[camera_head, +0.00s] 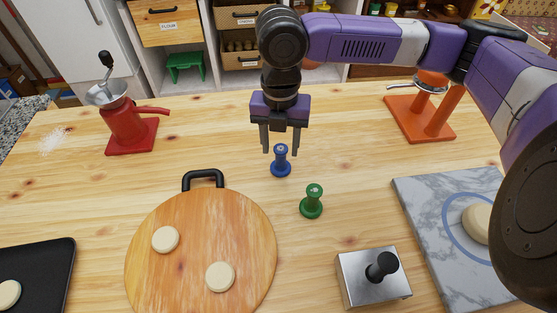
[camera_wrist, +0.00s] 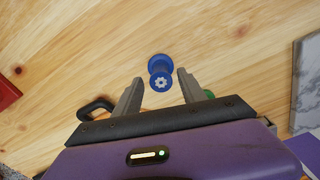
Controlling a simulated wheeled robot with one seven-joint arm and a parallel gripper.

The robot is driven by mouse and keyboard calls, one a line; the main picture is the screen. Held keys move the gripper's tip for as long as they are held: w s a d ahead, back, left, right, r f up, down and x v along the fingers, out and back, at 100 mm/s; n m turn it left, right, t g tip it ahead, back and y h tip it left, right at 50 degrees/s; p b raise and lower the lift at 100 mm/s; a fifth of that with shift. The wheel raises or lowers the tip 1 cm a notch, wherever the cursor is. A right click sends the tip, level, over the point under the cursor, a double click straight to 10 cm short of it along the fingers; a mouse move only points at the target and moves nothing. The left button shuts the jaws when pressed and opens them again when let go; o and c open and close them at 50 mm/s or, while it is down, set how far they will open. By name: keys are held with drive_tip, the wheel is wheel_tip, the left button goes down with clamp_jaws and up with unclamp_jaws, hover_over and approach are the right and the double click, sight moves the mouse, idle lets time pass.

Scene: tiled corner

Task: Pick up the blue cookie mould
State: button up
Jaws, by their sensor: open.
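The blue cookie mould (camera_head: 281,162) stands upright on the wooden table, near the middle. Its top with a pale flower-like mark shows in the wrist view (camera_wrist: 160,72). My gripper (camera_head: 281,152) is open, pointing down, above and just behind the mould in the head view. In the wrist view the mould sits ahead of the gap between my two fingertips (camera_wrist: 159,82), with nothing held. A green mould (camera_head: 312,202) stands to the right and nearer the front; in the wrist view it is mostly hidden behind the right finger.
A round wooden board (camera_head: 200,205) with two pale dough discs lies at front left. A metal box with a black knob (camera_head: 372,278) and a marble slab (camera_head: 420,215) are at right. A red grinder (camera_head: 128,125) and an orange stand (camera_head: 420,118) are farther back.

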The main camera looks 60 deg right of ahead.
sight(281, 158)
drive_tip(key=shift+s+f, duration=0.15)
drive_tip(key=shift+f, duration=2.15)
drive_tip(key=shift+a, duration=0.1)
clamp_jaws()
